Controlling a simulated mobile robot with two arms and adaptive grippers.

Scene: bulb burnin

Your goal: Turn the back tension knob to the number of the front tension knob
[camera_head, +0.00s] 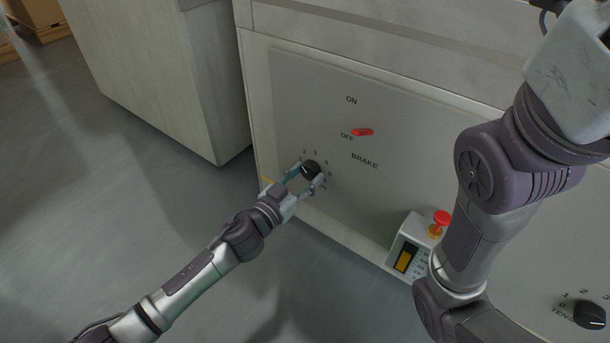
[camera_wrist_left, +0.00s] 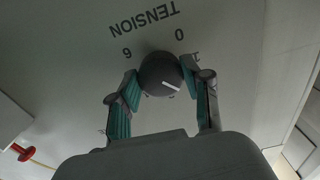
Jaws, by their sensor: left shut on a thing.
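Two black tension knobs are on the grey panel. The farther one, the back tension knob (camera_head: 311,169), is between the fingers of my left gripper (camera_head: 304,181), which is shut on it. In the left wrist view this knob (camera_wrist_left: 158,74) shows its white pointer line toward the lower right, past the printed 1. The finger there hides the number it points at. The 6, 0 and TENSION label are readable. The nearer, front tension knob (camera_head: 590,315) is at the lower right edge. Its pointer aims right, and its number is outside the picture.
A red brake lever (camera_head: 362,132) sits beside OFF on the panel (camera_head: 300,90). A small box (camera_head: 409,240) with a red button (camera_head: 441,218) and yellow display stands out below it. My right arm crosses in front of the panel. A pale cabinet (camera_head: 160,70) is at left; open floor lies in front.

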